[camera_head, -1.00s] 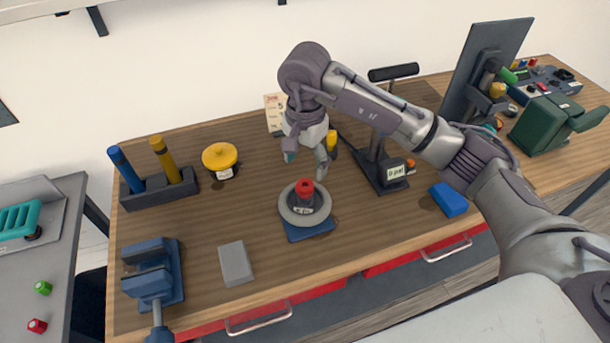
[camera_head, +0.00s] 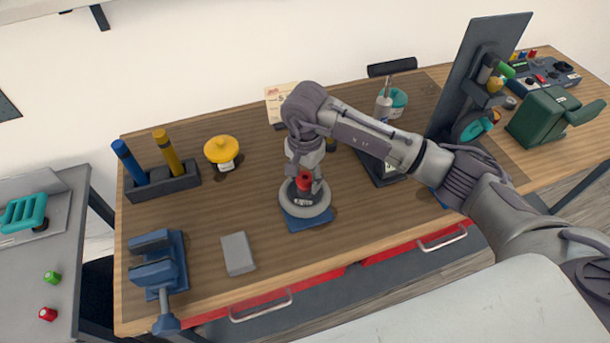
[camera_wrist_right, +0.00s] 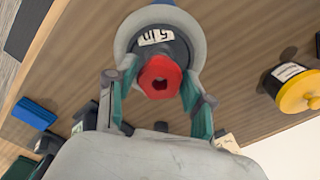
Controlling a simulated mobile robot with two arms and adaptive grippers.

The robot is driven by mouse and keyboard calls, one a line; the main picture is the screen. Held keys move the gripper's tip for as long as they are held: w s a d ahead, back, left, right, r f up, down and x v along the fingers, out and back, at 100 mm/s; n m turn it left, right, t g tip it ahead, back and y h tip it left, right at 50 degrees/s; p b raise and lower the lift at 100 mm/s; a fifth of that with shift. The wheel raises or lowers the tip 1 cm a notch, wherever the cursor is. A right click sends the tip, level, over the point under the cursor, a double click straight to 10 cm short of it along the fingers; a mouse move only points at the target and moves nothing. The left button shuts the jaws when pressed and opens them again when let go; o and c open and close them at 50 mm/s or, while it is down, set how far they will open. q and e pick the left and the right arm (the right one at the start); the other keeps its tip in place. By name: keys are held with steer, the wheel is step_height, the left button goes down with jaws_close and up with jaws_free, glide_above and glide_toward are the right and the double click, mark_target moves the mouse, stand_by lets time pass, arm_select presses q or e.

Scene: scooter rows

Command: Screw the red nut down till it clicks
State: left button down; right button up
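The red nut (camera_head: 304,181) sits upright on a dark hub with a white label, in the middle of a round grey ring (camera_head: 292,214) on a blue base plate (camera_head: 308,223) near the bench's front edge. My right gripper (camera_head: 304,187) points down over it, one finger on each side. In the right wrist view the teal finger pads of my gripper (camera_wrist_right: 160,80) lie close against two sides of the nut (camera_wrist_right: 160,77) and look shut on it. The nut's hexagonal top with a dark hole faces me. Its threads are hidden. My left gripper is out of view.
A blue vise (camera_head: 158,265) and a grey block (camera_head: 237,254) are to the left. A yellow-topped container (camera_head: 221,150) and a holder with blue and yellow handles (camera_head: 163,184) stand behind. A dark upright panel (camera_head: 480,75) and green machine (camera_head: 548,117) are right. My forearm covers the bench's middle right.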

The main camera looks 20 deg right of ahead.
steer(key=c, duration=0.7)
steer(key=m, duration=0.4)
steer(key=shift+m, duration=0.3)
steer(key=m, duration=0.4)
steer(key=shift+m+b, duration=0.3)
steer(key=shift+m, duration=0.1)
steer(key=m, duration=0.6)
steer(key=m+p, duration=0.1)
steer(key=m, duration=0.5)
steer(key=shift+m, duration=0.3)
steer(key=o, duration=1.2)
